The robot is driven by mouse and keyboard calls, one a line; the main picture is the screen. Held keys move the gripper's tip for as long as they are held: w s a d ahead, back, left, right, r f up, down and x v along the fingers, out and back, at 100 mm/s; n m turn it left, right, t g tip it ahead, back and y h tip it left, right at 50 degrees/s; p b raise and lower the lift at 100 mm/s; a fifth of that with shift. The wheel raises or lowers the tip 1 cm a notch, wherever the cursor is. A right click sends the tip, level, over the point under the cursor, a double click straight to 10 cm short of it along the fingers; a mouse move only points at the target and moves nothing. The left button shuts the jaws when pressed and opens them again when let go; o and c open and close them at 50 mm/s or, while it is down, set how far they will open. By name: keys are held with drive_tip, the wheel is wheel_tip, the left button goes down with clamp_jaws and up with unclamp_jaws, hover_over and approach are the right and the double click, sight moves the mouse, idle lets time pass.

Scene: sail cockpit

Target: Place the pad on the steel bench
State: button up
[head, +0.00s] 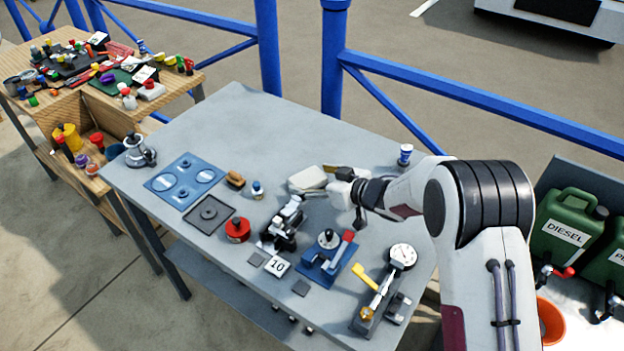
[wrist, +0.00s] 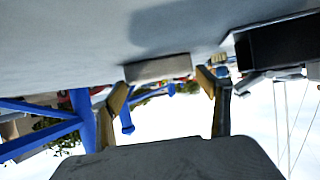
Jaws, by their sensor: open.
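A pale, flat, block-like pad (head: 306,178) is at the middle of the grey steel bench (head: 225,120), towards its back half. It also shows in the wrist view (wrist: 158,69), where the picture is upside down and the pad appears to rest against the bench top. My gripper (head: 322,182) is low over the bench, just right of the pad. In the wrist view my gripper (wrist: 166,84) has its two tan fingers apart, one towards each side of the pad. I cannot tell whether either finger touches it.
A dark clamp-like tool (head: 282,226) stands in front of the pad. A brush (head: 235,180), small jar (head: 257,189), red tin (head: 238,230) and blue plate (head: 186,180) lie left. A blue-white can (head: 405,154) stands right. The bench's back left is clear. Blue railings run behind.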

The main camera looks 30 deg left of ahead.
drive_tip(key=v, duration=1.1)
drive_tip(key=shift+s+d, duration=0.15)
drive_tip(key=shift+r, duration=0.1)
idle(0.6)
